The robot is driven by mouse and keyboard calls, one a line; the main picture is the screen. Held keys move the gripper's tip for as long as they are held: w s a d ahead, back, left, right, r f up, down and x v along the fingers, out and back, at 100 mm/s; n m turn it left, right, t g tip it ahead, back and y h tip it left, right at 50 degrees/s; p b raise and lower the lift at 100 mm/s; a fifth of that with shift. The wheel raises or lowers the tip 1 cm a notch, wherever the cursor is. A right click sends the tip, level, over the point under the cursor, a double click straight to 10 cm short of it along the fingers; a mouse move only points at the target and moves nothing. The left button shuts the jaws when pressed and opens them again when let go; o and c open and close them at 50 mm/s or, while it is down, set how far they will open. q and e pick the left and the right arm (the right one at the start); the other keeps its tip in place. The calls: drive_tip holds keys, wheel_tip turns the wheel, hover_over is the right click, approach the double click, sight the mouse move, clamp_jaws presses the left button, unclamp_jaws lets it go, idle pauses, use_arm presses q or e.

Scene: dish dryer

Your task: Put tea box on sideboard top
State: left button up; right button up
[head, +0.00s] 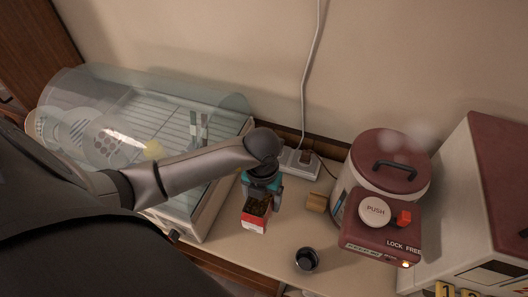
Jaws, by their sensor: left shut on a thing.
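The tea box (254,218) is a small box with dark brown and red faces and a white edge at its lower front. It is at the middle of the head view, over the sideboard top (240,253). My left gripper (260,200) comes down from above and is shut on the tea box. The fingertips are partly hidden by the wrist and the box. I cannot tell whether the box touches the surface. My right gripper is not in view.
A dish dryer (215,101) with a clear cover and plates stands at left. A water dispenser (380,235) with a push button stands at right, beside a maroon-topped appliance (490,165). A dark cup (306,260), a small wooden block (317,202) and a power strip (299,163) are nearby.

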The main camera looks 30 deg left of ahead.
sight(263, 213)
use_arm(q)
wheel_tip(263, 213, down, 8)
drive_tip(key=shift+r+b, duration=0.15)
drive_tip(key=shift+b, duration=0.3)
drive_tip(key=shift+f+b, duration=0.4)
drive_tip(key=shift+f, duration=1.5)
drive_tip(key=shift+f, duration=0.15)
drive_tip(key=o, duration=1.3)
drive_tip(key=shift+r, duration=0.3)
wheel_tip(263, 213, up, 12)
drive_tip(key=shift+f+p, duration=0.15)
drive_tip(key=shift+p, duration=0.85)
drive_tip(key=shift+d, duration=0.1)
